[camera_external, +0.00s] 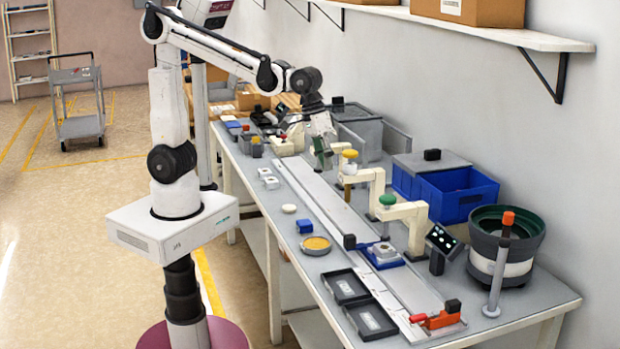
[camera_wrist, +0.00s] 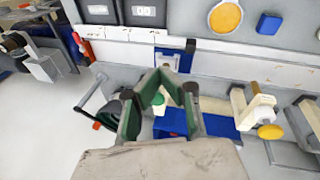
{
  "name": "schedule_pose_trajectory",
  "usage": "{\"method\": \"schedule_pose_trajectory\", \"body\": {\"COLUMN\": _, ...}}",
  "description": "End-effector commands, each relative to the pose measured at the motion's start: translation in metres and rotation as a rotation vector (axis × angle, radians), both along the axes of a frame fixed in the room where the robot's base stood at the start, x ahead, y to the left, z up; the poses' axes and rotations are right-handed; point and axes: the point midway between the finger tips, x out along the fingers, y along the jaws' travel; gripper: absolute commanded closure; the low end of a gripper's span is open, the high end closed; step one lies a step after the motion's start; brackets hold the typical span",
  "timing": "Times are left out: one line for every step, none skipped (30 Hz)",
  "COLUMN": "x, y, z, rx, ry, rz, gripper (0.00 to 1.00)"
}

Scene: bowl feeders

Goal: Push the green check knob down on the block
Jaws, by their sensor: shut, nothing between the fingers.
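The green check knob (camera_external: 388,200) tops a cream press arm (camera_external: 405,212) on the bench's wall side. Below it, a pale block (camera_external: 385,249) sits in a blue carrier (camera_external: 366,256) on the rail; a gap shows between press arm and block. In the wrist view the green knob (camera_wrist: 158,98) shows partly between my gripper's dark green fingers, and the blue carrier (camera_wrist: 190,45) lies past the fingertips. My gripper (camera_external: 322,160) is shut and empty, above the bench and farther back along the rail than the green knob. Contact with anything cannot be told.
A yellow knob (camera_external: 350,155) tops a similar press arm behind the green one. A blue bin (camera_external: 457,192), a tilted display (camera_external: 442,240) and a bowl feeder (camera_external: 505,250) stand on the wall side. An orange-red clamp (camera_external: 438,320) is at the near rail end.

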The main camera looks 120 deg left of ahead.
Motion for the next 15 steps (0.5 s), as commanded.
{"method": "schedule_pose_trajectory", "body": {"x": 0.010, "y": 0.007, "z": 0.006, "rx": -0.014, "ry": 0.013, "rz": 0.042, "gripper": 1.00}}
{"method": "schedule_pose_trajectory", "body": {"x": 0.016, "y": 0.011, "z": 0.008, "rx": -0.023, "ry": 0.021, "rz": 0.067, "gripper": 1.00}}
{"method": "schedule_pose_trajectory", "body": {"x": 0.023, "y": 0.015, "z": 0.009, "rx": -0.036, "ry": 0.032, "rz": 0.102, "gripper": 1.00}}
{"method": "schedule_pose_trajectory", "body": {"x": 0.028, "y": 0.019, "z": 0.010, "rx": -0.044, "ry": 0.042, "rz": 0.129, "gripper": 1.00}}
{"method": "schedule_pose_trajectory", "body": {"x": 0.033, "y": 0.022, "z": 0.011, "rx": -0.053, "ry": 0.049, "rz": 0.156, "gripper": 1.00}}
{"method": "schedule_pose_trajectory", "body": {"x": 0.040, "y": 0.027, "z": 0.011, "rx": -0.064, "ry": 0.061, "rz": 0.192, "gripper": 1.00}}
{"method": "schedule_pose_trajectory", "body": {"x": 0.045, "y": 0.031, "z": 0.012, "rx": -0.073, "ry": 0.070, "rz": 0.218, "gripper": 1.00}}
{"method": "schedule_pose_trajectory", "body": {"x": 0.050, "y": 0.035, "z": 0.012, "rx": -0.080, "ry": 0.078, "rz": 0.244, "gripper": 1.00}}
{"method": "schedule_pose_trajectory", "body": {"x": 0.057, "y": 0.040, "z": 0.012, "rx": -0.091, "ry": 0.089, "rz": 0.280, "gripper": 1.00}}
{"method": "schedule_pose_trajectory", "body": {"x": 0.061, "y": 0.044, "z": 0.012, "rx": -0.099, "ry": 0.099, "rz": 0.306, "gripper": 1.00}}
{"method": "schedule_pose_trajectory", "body": {"x": 0.066, "y": 0.048, "z": 0.012, "rx": -0.106, "ry": 0.107, "rz": 0.334, "gripper": 1.00}}
{"method": "schedule_pose_trajectory", "body": {"x": 0.073, "y": 0.053, "z": 0.011, "rx": -0.116, "ry": 0.118, "rz": 0.369, "gripper": 1.00}}
{"method": "schedule_pose_trajectory", "body": {"x": 0.077, "y": 0.058, "z": 0.011, "rx": -0.124, "ry": 0.128, "rz": 0.396, "gripper": 1.00}}
{"method": "schedule_pose_trajectory", "body": {"x": 0.082, "y": 0.062, "z": 0.010, "rx": -0.131, "ry": 0.136, "rz": 0.423, "gripper": 1.00}}
{"method": "schedule_pose_trajectory", "body": {"x": 0.088, "y": 0.067, "z": 0.009, "rx": -0.140, "ry": 0.147, "rz": 0.459, "gripper": 1.00}}
